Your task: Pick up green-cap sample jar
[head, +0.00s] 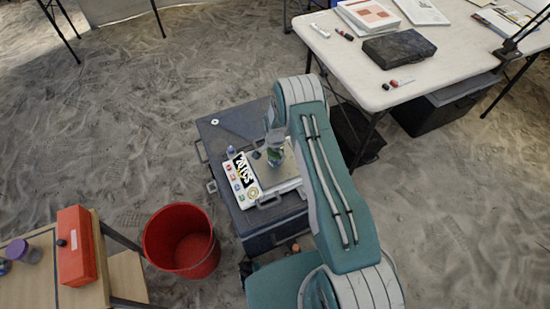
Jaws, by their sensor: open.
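I cannot make out a green-cap sample jar for certain. A clear, bottle-like object (272,128) stands on the dark case in the middle, beside my teal arm. A small greenish patch shows at its lower end, and I cannot tell whether this is a cap, a label or a separate thing. My arm rises from the bottom and bends near the case. My gripper is not visible; the arm's far end is hidden behind its own links.
The dark case (222,142) carries a white card with coloured marks (240,176). A red bucket (181,240) stands left of it. A wooden table (20,290) holds a red box (76,246) and a purple-capped jar (32,254). A white table (365,75) stands upper right. Sand between is open.

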